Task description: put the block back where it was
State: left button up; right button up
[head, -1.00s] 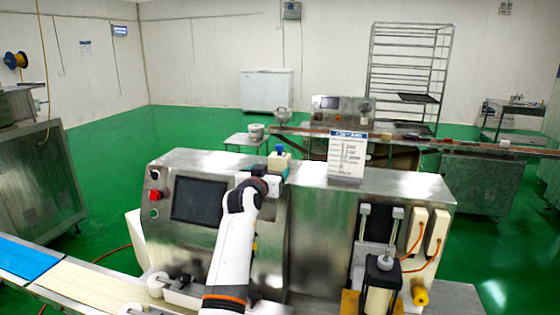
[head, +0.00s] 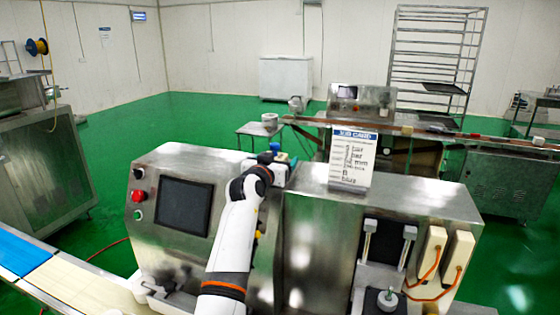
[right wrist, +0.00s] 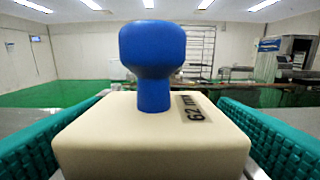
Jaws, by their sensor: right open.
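The block is cream with a blue knob on top. In the right wrist view the block (right wrist: 150,140) fills the foreground, upright, with a dark "62 mm" marking on its top. My right gripper (right wrist: 150,150) is open, with its green ribbed pads on both sides of the block; a narrow gap shows at the right. In the head view the block's blue knob (head: 274,147) shows at the machine's top, beyond my right gripper (head: 274,168), which hides much of the block. The steel machine (head: 310,235) stands below. My left gripper is not in view.
A job card (head: 353,160) stands on the machine top, right of the block. A dark screen (head: 184,206) and buttons are on the left front.

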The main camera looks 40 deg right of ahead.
jog(key=shift+a+r, duration=0.15)
jog(key=shift+a, duration=0.4)
jog(key=shift+c, duration=1.1)
jog(key=shift+d, duration=0.1)
jog(key=c, duration=0.3)
jog(key=shift+d, duration=0.15)
jog(key=c, duration=0.3)
jog(key=shift+d, duration=0.1)
jog(key=c, duration=0.3)
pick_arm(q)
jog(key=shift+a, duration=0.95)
pick_arm(e)
jog(key=shift+c, duration=0.3)
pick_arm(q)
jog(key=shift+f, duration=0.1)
